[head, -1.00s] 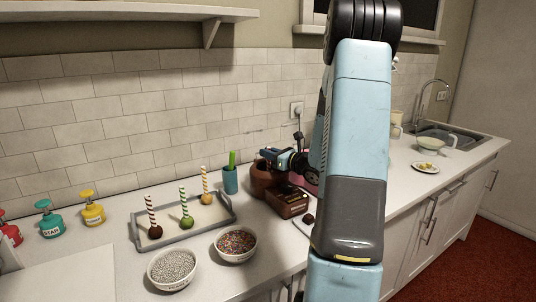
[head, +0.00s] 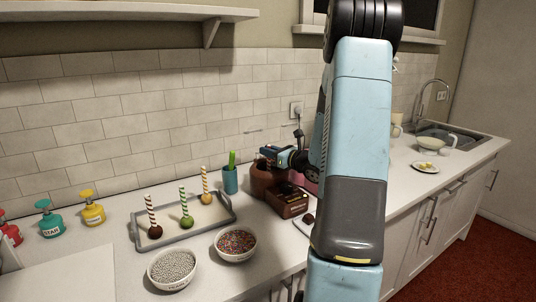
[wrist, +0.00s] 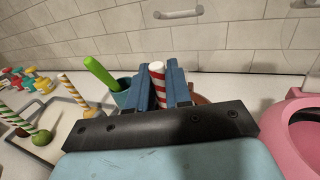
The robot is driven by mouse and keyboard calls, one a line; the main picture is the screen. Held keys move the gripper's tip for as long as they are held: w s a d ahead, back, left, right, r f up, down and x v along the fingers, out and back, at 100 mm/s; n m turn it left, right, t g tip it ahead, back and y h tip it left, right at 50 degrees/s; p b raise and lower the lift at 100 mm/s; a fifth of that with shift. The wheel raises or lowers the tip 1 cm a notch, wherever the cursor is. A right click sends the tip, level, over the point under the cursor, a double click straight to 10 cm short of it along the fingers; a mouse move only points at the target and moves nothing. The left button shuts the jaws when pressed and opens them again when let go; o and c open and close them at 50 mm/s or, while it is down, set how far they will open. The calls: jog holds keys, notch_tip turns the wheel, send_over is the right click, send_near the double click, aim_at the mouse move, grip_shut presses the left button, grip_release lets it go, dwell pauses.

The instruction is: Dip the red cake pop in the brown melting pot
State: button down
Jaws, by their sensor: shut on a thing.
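My gripper (head: 268,152) is at the brown melting pot (head: 262,183), over its opening in the head view. In the wrist view my gripper (wrist: 165,68) is shut on a red-and-white striped stick (wrist: 158,82), which stands up between the blue fingers. The stick's cake ball is hidden behind the gripper, so I cannot see its colour or whether it touches the coating. A small part of the brown pot's rim (wrist: 201,99) shows just beyond the right finger.
A teal cup (head: 230,180) with a green handle stands left of the pot. A tray (head: 140,243) holds several cake pops; sprinkle bowls (head: 236,260) (head: 172,285) stand in front. A dark brown box (head: 288,203) fronts the pot. A pink pot (wrist: 272,125) is at right.

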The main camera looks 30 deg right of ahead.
jog(key=shift+r, duration=2.8)
